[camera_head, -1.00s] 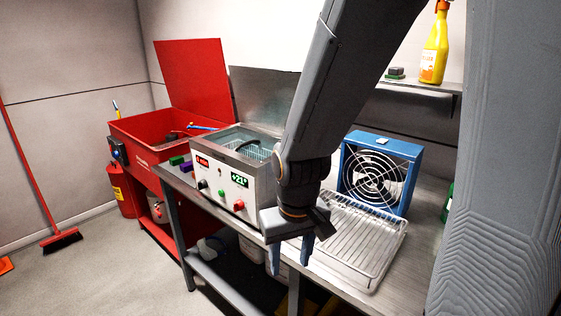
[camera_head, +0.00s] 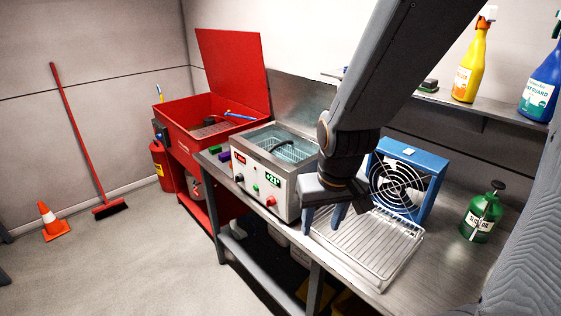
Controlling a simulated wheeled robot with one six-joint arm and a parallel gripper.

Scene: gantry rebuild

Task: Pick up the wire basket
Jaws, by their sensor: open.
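The basket's dark curved handle (camera_head: 281,146) rises at the tank's middle. The basket's lower part is hidden by the tank walls. My gripper (camera_head: 324,217) points down with its two blue-grey fingers apart and nothing between them. It is right of the unit and in front of it, by the left edge of the wire drying rack, apart from the basket.
The drying rack (camera_head: 372,247) lies on the steel bench before a blue fan (camera_head: 401,184). A green pump bottle (camera_head: 482,212) stands at right. Spray bottles (camera_head: 468,70) stand on the shelf above. A red open-lidded washer (camera_head: 204,124) is left. Floor at left is mostly clear, with a cone (camera_head: 52,222).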

